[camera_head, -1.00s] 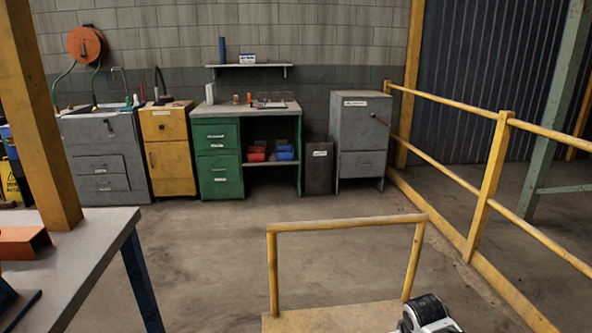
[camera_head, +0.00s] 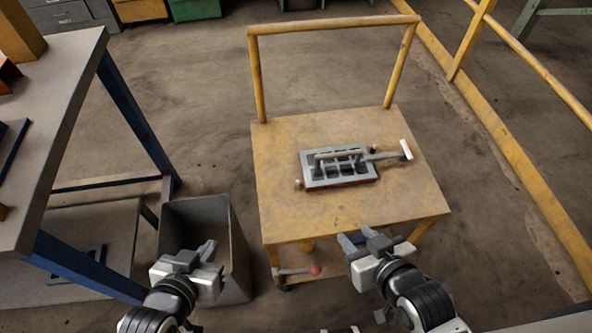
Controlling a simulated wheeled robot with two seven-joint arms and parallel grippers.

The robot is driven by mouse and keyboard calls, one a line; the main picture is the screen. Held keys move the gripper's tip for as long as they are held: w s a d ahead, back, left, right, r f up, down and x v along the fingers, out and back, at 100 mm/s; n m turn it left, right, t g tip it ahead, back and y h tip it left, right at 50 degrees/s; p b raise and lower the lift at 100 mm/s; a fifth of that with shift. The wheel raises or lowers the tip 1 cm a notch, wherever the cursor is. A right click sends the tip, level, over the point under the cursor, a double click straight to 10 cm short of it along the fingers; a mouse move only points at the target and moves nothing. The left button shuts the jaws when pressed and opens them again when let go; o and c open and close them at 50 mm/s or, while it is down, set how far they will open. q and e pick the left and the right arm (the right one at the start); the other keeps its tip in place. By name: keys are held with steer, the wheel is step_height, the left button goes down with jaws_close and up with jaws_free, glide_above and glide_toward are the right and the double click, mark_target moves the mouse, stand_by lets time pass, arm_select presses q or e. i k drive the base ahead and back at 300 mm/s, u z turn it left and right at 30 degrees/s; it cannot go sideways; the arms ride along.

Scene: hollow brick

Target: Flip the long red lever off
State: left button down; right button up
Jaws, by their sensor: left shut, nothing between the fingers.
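A grey slotted metal mould (camera_head: 338,181) with a red lower edge lies on the yellow cart (camera_head: 285,215). A long grey handle (camera_head: 385,156) with a pale crossbar sticks out to its right. A short lever with a red ball knob (camera_head: 315,270) shows low at the cart's near side. I cannot make out a lever that is red along its length. My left gripper (camera_head: 212,246) is shut and empty over the dark bin, left of the cart. My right gripper (camera_head: 352,235) is at the cart's near edge, apart from the mould; its finger gap is unclear.
An open dark bin (camera_head: 239,265) stands between the cart and a grey workbench (camera_head: 55,120) with blue legs. A yellow rail (camera_head: 335,26) rises at the cart's far side. A yellow barrier (camera_head: 505,170) runs along the right. Floor beyond the cart is clear.

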mark_target(316, 269)
steer(key=u, duration=0.75)
steer(key=k, duration=0.65)
steer(key=z, duration=1.55)
steer(key=k, duration=1)
steer(key=u, duration=1.4)
